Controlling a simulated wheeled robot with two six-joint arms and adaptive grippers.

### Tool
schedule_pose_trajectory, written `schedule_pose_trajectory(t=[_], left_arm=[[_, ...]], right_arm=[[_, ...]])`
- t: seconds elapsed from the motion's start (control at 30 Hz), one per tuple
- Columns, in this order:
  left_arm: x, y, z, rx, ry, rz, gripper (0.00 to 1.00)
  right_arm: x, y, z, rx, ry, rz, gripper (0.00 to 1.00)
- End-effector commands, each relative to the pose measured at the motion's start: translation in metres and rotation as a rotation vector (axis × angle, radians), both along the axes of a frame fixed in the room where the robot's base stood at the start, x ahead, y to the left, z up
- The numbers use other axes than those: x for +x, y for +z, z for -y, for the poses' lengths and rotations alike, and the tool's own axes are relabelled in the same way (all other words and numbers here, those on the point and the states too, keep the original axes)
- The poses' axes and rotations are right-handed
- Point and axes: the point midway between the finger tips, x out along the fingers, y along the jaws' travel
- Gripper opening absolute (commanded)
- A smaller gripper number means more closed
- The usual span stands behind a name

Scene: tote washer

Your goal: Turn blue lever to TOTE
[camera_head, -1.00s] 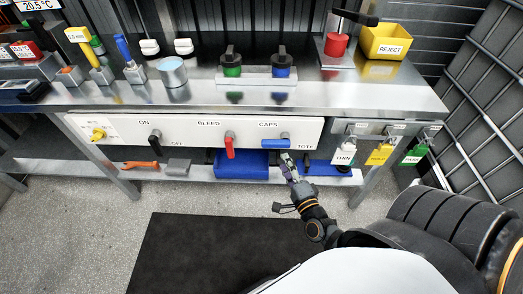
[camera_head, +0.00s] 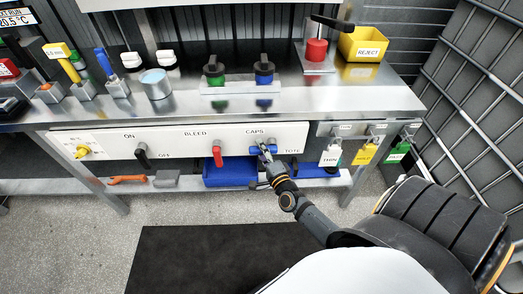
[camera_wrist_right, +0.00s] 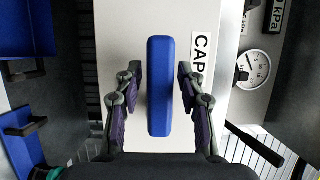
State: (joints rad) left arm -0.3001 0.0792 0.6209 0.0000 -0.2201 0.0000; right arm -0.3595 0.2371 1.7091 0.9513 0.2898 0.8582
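The blue lever (camera_head: 273,150) is on the white panel (camera_head: 120,139) under the bench top, between the CAPS label (camera_head: 254,131) above and the TOTE label (camera_head: 293,151) to its right. It lies roughly sideways in the head view, partly hidden by my right gripper (camera_head: 264,150). In the right wrist view the blue lever (camera_wrist_right: 160,85) stands lengthwise between the two fingers of my right gripper (camera_wrist_right: 160,88). The fingers are open, with a gap showing on both sides of the lever. My left gripper is not in view.
A red lever (camera_head: 217,155) and a black lever (camera_head: 142,154) sit to the left on the same panel. White, yellow and green tags (camera_head: 363,155) hang to the right. A blue bin (camera_head: 230,174) is on the shelf below. A gauge (camera_wrist_right: 252,69) shows beside the panel.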

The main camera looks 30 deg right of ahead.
Motion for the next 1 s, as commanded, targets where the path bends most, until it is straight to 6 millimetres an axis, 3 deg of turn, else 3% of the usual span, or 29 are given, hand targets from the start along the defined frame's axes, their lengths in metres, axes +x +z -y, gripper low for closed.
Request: schedule_pose_trajectory(t=[0.03, 0.23, 0.27, 0.67, 1.0], left_arm=[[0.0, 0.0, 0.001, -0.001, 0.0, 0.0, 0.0], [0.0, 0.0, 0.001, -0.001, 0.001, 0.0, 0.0], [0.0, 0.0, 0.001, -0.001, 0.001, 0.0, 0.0], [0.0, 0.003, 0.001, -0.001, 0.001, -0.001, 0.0], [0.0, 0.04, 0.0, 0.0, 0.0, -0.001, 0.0]], right_arm=[[0.0, 0.0, 0.0, 0.0, 0.0, 0.0, 0.28], [0.0, 0.0, 0.0, 0.0, 0.0, 0.0, 0.01], [0.0, 0.0, 0.0, -0.001, 0.0, 0.0, 0.0], [0.0, 0.001, 0.0, -0.008, 0.0, -0.005, 0.0], [0.0, 0.001, 0.0, -0.143, 0.0, -0.089, 0.0]])
